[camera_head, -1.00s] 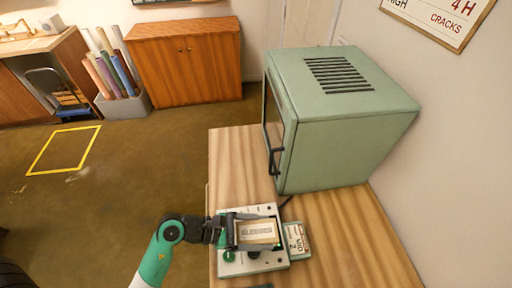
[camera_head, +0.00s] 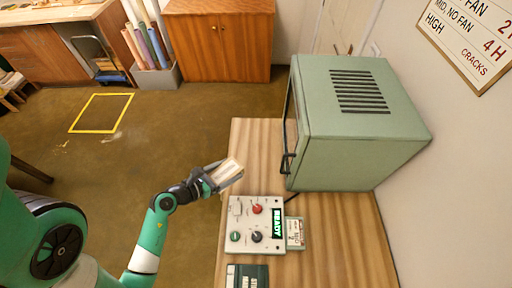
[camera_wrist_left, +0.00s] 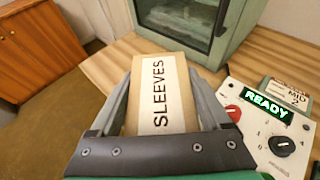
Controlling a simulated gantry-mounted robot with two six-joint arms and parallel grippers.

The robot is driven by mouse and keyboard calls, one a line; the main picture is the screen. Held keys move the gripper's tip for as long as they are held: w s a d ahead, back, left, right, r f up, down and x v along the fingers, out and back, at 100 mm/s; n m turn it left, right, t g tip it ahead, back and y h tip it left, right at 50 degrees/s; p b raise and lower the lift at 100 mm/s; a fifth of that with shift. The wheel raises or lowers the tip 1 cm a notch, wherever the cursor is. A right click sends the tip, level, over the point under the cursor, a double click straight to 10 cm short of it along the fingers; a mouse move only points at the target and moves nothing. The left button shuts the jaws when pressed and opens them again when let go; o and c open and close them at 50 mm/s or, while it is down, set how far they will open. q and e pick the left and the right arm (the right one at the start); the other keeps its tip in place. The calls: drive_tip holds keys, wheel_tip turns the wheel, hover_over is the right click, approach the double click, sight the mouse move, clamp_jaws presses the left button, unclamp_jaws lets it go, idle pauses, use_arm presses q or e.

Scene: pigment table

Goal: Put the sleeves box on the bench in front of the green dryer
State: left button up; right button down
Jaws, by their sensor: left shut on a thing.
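My left gripper (camera_head: 212,180) is shut on the sleeves box (camera_head: 228,173), a small cardboard box with a white label. The label reads SLEEVES in the left wrist view (camera_wrist_left: 158,95), where the box sits between both fingers. In the head view the box is tilted, at the left edge of the wooden bench (camera_head: 253,150). The green dryer (camera_head: 355,120) stands on the bench to the right of the box, its dark door and handle facing left. The right gripper is not in view.
A control panel (camera_head: 245,222) with knobs and a READY display lies on the bench nearer me, a small card (camera_head: 295,233) beside it. A dark green item (camera_head: 247,276) lies at the near edge. Bare bench shows left of the dryer.

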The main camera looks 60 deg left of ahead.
use_arm(q)
drive_tip(key=shift+a, duration=0.25)
drive_tip(key=s+a+b+x, duration=0.1)
drive_tip(key=a+b+x, duration=0.15)
drive_tip(key=x, duration=0.65)
drive_tip(key=b, duration=0.4)
hover_over(251, 163)
drive_tip(key=f, duration=0.5)
drive_tip(key=shift+s+d+f, duration=0.25)
drive_tip(key=shift+s+f, duration=0.1)
drive_tip(key=shift+w+a, duration=0.15)
wheel_tip(251, 163, down, 4)
drive_tip(key=shift+w+a+r+b, duration=0.1)
drive_tip(key=shift+w+b, duration=0.05)
drive_tip(key=shift+b, duration=1.1)
drive_tip(key=shift+r, duration=0.1)
